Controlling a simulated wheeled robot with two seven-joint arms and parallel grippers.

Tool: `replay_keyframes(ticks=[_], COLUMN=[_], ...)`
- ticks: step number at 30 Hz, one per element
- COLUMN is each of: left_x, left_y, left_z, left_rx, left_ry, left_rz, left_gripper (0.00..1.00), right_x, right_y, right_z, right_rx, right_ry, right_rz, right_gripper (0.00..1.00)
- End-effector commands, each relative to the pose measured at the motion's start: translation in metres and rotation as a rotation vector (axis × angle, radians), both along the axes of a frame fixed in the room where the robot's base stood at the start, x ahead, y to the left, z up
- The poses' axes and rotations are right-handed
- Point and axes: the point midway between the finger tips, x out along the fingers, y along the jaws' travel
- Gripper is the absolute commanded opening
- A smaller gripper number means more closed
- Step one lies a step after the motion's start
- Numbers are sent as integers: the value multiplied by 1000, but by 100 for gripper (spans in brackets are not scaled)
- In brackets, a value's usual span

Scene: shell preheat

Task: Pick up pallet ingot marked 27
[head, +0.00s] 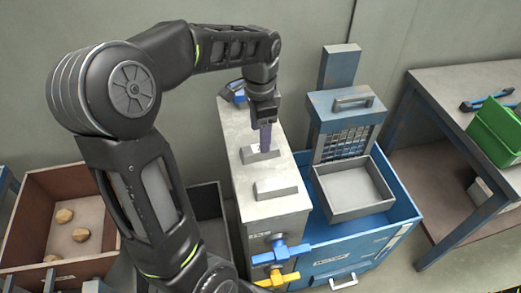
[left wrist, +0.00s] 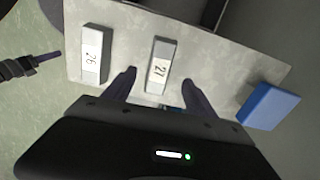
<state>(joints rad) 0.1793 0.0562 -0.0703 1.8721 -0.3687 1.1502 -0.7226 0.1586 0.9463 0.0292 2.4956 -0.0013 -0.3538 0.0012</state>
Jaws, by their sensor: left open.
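The ingot marked 27 (left wrist: 161,65) is a pale grey bar with a white label, lying on the top of the grey block (head: 252,207). In the head view it is the farther ingot (head: 256,157). My left gripper (head: 265,146) points down right above it, open. In the left wrist view, the fingers stand on either side of the ingot with gaps; I cannot tell how far down they reach. The ingot marked 26 (left wrist: 91,54) lies nearer the front (head: 277,188). A dark part with one slim finger, apparently my right gripper (left wrist: 45,59), shows at the left wrist view's edge.
A blue object (left wrist: 268,105) sits at the block's back end. Blue and yellow valve handles (head: 277,255) stick out in front. A grey tray (head: 352,190) in a blue bin stands to the right. A brown crate (head: 35,190) with several nuggets is at left.

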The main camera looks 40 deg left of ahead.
Motion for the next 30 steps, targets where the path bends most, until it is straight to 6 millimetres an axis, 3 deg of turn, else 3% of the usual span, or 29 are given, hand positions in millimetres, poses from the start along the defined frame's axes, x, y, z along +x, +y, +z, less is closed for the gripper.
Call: replay_keyframes(ticks=[11, 22, 30], left_x=[0, -1, -1], left_y=[0, -1, -1], left_z=[-6, -51, -56], left_rx=[-1, 0, 1], left_ry=[1, 3, -1], left_rz=[0, 1, 1], left_gripper=[65, 65, 65], right_x=[0, -1, -1], right_y=[0, 0, 0], right_z=[1, 9, 9], right_rx=[0, -3, -2], right_ry=[0, 3, 4], right_rz=[0, -1, -1], right_gripper=[36, 36, 36])
